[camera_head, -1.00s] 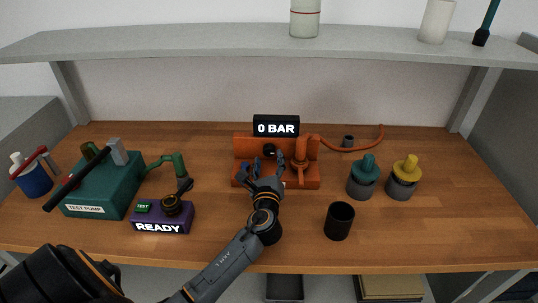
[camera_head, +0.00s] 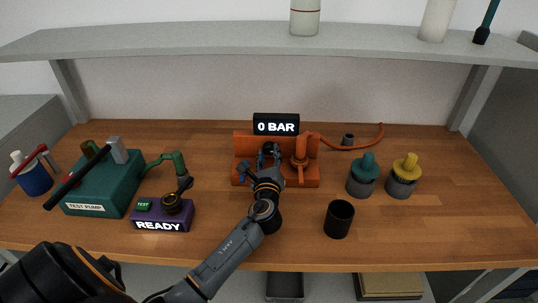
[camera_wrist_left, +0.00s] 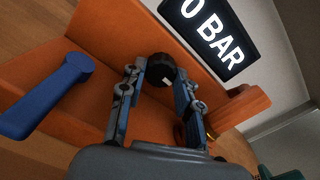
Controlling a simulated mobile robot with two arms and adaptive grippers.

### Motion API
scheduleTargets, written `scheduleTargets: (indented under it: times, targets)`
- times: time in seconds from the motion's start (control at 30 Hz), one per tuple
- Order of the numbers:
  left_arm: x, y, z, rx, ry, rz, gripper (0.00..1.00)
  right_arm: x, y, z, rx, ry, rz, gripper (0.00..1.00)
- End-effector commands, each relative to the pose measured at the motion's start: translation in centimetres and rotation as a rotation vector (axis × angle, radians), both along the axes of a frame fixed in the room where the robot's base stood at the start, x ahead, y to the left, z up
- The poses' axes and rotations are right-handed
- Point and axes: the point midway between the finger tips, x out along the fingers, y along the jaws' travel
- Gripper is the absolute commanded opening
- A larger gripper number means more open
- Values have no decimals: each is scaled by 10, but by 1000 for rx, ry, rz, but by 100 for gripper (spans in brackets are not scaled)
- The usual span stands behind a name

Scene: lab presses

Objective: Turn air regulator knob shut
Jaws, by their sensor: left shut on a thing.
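The black round regulator knob (camera_wrist_left: 160,68) with a small white mark is on the front of the orange regulator block (camera_head: 241,145). My left gripper (camera_head: 268,152) reaches in from the front. In the left wrist view its two fingers (camera_wrist_left: 158,80) stand on either side of the knob, shut on it. In the head view the gripper hides most of the knob. The black display (camera_head: 276,125) above the block reads "0 BAR". My right gripper is not in view.
A blue lever (camera_wrist_left: 45,95) is left of the knob. An orange fitting with a hose (camera_head: 301,158) stands to its right. Teal (camera_head: 363,178) and yellow-topped (camera_head: 403,178) pots, a black cup (camera_head: 339,219), a green test pump (camera_head: 105,185) and a purple "READY" box (camera_head: 160,220) surround the block.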

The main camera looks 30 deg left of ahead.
Motion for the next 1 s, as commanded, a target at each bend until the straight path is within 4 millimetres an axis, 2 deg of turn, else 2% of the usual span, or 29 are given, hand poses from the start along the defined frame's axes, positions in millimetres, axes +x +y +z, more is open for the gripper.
scheduleTargets:
  times: [0.37, 1.0]
  targets:
    - [0, 0, -2, -142, -86, 1, 1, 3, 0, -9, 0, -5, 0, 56]
    - [0, -1, -1, -650, -399, 1, 1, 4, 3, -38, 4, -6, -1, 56]
